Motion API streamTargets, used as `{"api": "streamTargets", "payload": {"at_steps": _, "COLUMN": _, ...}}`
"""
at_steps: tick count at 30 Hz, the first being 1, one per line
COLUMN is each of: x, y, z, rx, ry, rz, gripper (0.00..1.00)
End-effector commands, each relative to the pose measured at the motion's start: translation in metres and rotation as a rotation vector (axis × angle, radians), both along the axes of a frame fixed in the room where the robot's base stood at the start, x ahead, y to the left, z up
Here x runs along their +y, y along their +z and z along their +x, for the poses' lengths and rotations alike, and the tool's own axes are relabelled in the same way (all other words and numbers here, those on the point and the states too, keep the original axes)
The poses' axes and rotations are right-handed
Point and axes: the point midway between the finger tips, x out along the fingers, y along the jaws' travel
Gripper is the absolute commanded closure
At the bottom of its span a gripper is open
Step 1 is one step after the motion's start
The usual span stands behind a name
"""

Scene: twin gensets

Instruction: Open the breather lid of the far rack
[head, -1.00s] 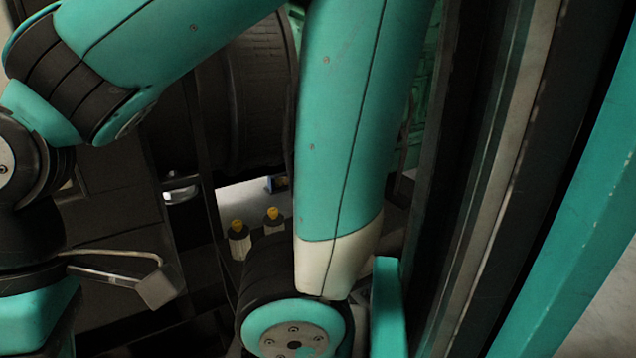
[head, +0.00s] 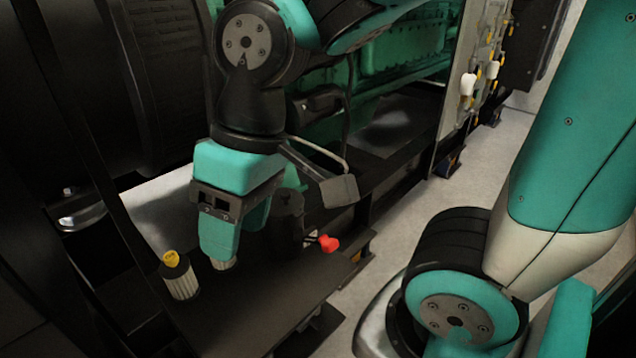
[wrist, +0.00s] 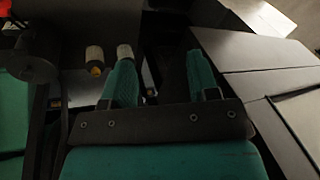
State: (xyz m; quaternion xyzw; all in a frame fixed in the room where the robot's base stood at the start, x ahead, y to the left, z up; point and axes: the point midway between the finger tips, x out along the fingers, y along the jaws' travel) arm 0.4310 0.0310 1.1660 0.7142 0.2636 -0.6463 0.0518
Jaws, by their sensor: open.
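On a dark rack (head: 235,325) stand two pale ribbed cylinders with yellow ends; one (head: 177,277) is clear in the head view, the other (head: 222,264) is mostly behind my gripper. Both show in the wrist view, left (wrist: 94,60) and right (wrist: 125,52). A black canister (head: 287,225) with a red knob (head: 328,243) stands to their right. I cannot tell which part is the breather lid. My gripper (head: 238,240) points down over the rack, beside the canister. In the wrist view its teal fingers (wrist: 160,72) are apart with nothing seen held between them.
A large dark ribbed housing (head: 165,70) rises at the left. A green engine (head: 400,50) is behind my arm. A panel with white and yellow fittings (head: 480,70) stands at the back right. Pale floor (head: 395,225) is open right of the rack.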

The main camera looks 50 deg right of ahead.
Motion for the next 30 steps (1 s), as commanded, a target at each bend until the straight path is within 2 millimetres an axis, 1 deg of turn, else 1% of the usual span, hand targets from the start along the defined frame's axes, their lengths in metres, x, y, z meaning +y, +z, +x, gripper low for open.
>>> {"api": "streamTargets", "payload": {"at_steps": 1, "x": -0.013, "y": -0.007, "z": 0.026, "rx": 0.019, "ry": -0.123, "rz": -0.032, "gripper": 0.45}}
{"api": "streamTargets", "payload": {"at_steps": 2, "x": -0.023, "y": -0.007, "z": 0.044, "rx": 0.035, "ry": -0.216, "rz": -0.055, "gripper": 0.45}}
{"api": "streamTargets", "payload": {"at_steps": 3, "x": -0.040, "y": -0.007, "z": 0.067, "rx": 0.060, "ry": -0.357, "rz": -0.086, "gripper": 0.45}}
{"api": "streamTargets", "payload": {"at_steps": 5, "x": -0.069, "y": -0.007, "z": 0.101, "rx": 0.101, "ry": -0.584, "rz": -0.130, "gripper": 0.45}}
{"api": "streamTargets", "payload": {"at_steps": 6, "x": -0.090, "y": -0.006, "z": 0.121, "rx": 0.125, "ry": -0.737, "rz": -0.154, "gripper": 0.45}}
{"api": "streamTargets", "payload": {"at_steps": 8, "x": -0.121, "y": -0.005, "z": 0.145, "rx": 0.163, "ry": -0.954, "rz": -0.183, "gripper": 0.45}}
{"api": "streamTargets", "payload": {"at_steps": 9, "x": -0.140, "y": -0.004, "z": 0.157, "rx": 0.187, "ry": -1.090, "rz": -0.198, "gripper": 0.45}}
{"api": "streamTargets", "payload": {"at_steps": 12, "x": -0.180, "y": -0.001, "z": 0.179, "rx": 0.233, "ry": -1.361, "rz": -0.216, "gripper": 0.45}}
{"api": "streamTargets", "payload": {"at_steps": 15, "x": -0.202, "y": 0.002, "z": 0.189, "rx": 0.261, "ry": -1.524, "rz": -0.223, "gripper": 0.45}}
{"api": "streamTargets", "payload": {"at_steps": 18, "x": -0.211, "y": -0.001, "z": 0.191, "rx": 0.274, "ry": -1.587, "rz": -0.225, "gripper": 0.45}}
{"api": "streamTargets", "payload": {"at_steps": 20, "x": -0.211, "y": -0.007, "z": 0.192, "rx": 0.276, "ry": -1.593, "rz": -0.225, "gripper": 0.45}}
{"api": "streamTargets", "payload": {"at_steps": 23, "x": -0.210, "y": -0.024, "z": 0.191, "rx": 0.278, "ry": -1.590, "rz": -0.227, "gripper": 0.45}}
{"api": "streamTargets", "payload": {"at_steps": 30, "x": -0.210, "y": -0.079, "z": 0.190, "rx": 0.278, "ry": -1.586, "rz": -0.228, "gripper": 0.45}}
